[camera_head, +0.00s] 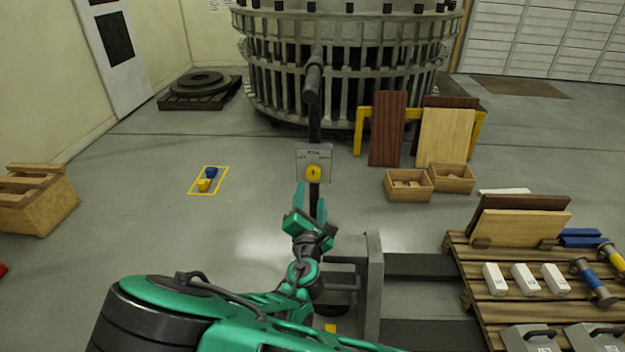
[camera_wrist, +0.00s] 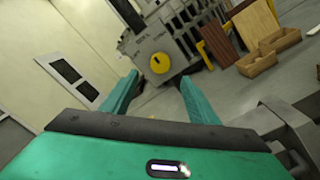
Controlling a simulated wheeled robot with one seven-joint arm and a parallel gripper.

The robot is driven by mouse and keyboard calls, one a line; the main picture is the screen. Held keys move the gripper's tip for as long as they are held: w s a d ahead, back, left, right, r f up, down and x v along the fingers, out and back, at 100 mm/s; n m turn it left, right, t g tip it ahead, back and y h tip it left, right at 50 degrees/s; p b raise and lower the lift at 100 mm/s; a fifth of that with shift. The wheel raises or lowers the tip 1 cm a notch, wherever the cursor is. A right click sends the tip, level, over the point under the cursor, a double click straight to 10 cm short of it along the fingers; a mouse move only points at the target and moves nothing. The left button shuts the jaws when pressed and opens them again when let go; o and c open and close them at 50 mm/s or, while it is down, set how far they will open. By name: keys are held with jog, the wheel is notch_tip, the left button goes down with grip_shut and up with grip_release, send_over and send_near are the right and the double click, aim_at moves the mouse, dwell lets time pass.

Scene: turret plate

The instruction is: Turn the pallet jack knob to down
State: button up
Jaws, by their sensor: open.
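The pallet jack knob (camera_head: 313,172) is a round yellow dial with a dark mark on a grey plate (camera_head: 313,153), fixed to the jack's dark upright post. In the wrist view the knob (camera_wrist: 159,63) shows ahead, beyond and between my fingertips. The plate there carries small lettering that I cannot read, so the set position is unclear. My gripper (camera_wrist: 158,88) has its two teal fingers spread wide and empty, apart from the knob. In the head view my gripper (camera_head: 311,190) is just below the plate and partly covers the post.
The jack's handle (camera_head: 313,80) rises above the plate. A loaded wooden pallet (camera_head: 480,290) stands on the right on the forks. Wooden boxes (camera_head: 408,186) and boards (camera_head: 387,128) stand behind it. The floor to the left is mostly clear around a yellow-outlined patch (camera_head: 208,181).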

aim_at(313, 175)
jog(key=w, duration=0.9)
jog(key=shift+w+d, duration=0.15)
jog(key=shift+w, duration=0.15)
jog(key=shift+c, duration=0.6)
jog(key=c, duration=0.9)
